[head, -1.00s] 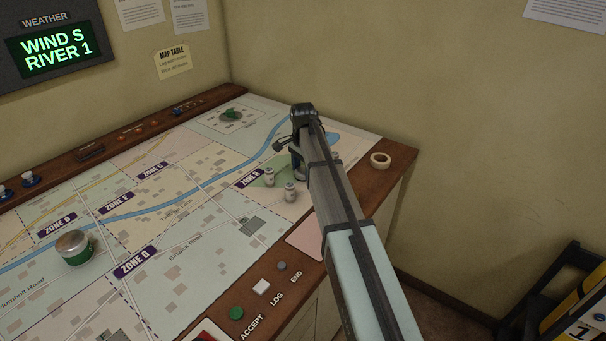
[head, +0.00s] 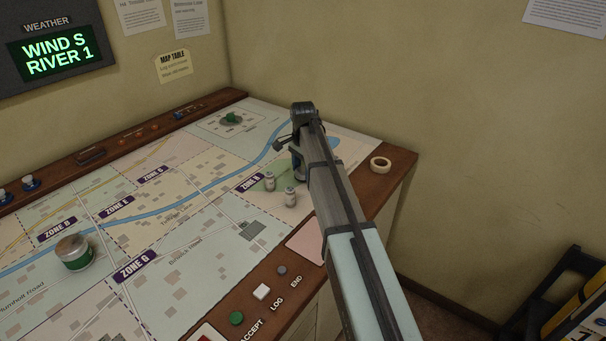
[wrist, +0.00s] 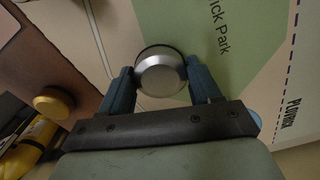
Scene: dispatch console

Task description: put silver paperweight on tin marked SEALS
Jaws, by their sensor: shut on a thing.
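The silver paperweight (wrist: 161,75) is a round, shiny knob-like piece between the two blue fingers of my gripper (wrist: 162,77) in the wrist view. The fingers are shut on it from both sides, over the green park area of the map. In the head view my gripper (head: 298,167) is mostly hidden behind my own arm, near the map's right side, and the paperweight cannot be made out.
Two small pale cylinders (head: 280,189) stand on the map just left of my gripper. A green piece (head: 231,118) sits at the back. Buttons (head: 261,291) line the front edge. The map's middle is mostly clear.

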